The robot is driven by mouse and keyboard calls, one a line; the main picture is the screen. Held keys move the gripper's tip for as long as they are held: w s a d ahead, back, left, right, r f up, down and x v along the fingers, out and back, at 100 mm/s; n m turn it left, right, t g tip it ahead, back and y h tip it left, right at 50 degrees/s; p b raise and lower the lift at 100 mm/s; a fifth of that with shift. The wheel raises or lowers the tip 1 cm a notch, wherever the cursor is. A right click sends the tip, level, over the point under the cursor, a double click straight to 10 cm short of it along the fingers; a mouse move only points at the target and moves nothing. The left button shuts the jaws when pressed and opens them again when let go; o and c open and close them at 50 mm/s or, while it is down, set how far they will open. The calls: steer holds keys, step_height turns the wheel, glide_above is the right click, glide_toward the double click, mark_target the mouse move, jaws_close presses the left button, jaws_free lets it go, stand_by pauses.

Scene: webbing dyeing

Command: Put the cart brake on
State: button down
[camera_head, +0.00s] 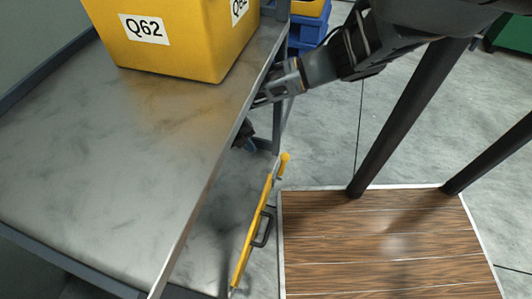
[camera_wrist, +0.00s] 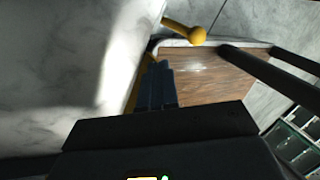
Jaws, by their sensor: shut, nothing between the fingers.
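I cannot tell whether this bar is the brake. The yellow rounded end also shows in the wrist view (camera_wrist: 185,31), ahead of the fingers. My gripper (camera_head: 262,98) is at the cart's right edge, partly hidden by it. In the wrist view my gripper (camera_wrist: 160,68) has its fingers together and empty, a little short of the yellow end.
A yellow bin (camera_head: 175,45) labelled Q62 stands on the cart's far end. A wood-slatted panel with a pale rim (camera_head: 375,245) lies right of the yellow bar, with two dark poles (camera_head: 410,115) rising over it. Blue crates (camera_head: 305,35) stand behind.

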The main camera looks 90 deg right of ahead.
steer(key=b+x, duration=0.4)
steer(key=x, duration=0.5)
glide_toward(283, 167)
steer(key=shift+s+d+f+b, duration=0.15)
steer(key=shift+f+b, duration=0.05)
steer(key=shift+f, duration=0.35)
steer(key=shift+s+d+f+b, duration=0.1)
steer(key=shift+d+f+b, duration=0.1)
steer(key=shift+f, duration=0.3)
steer(key=shift+a, duration=0.1)
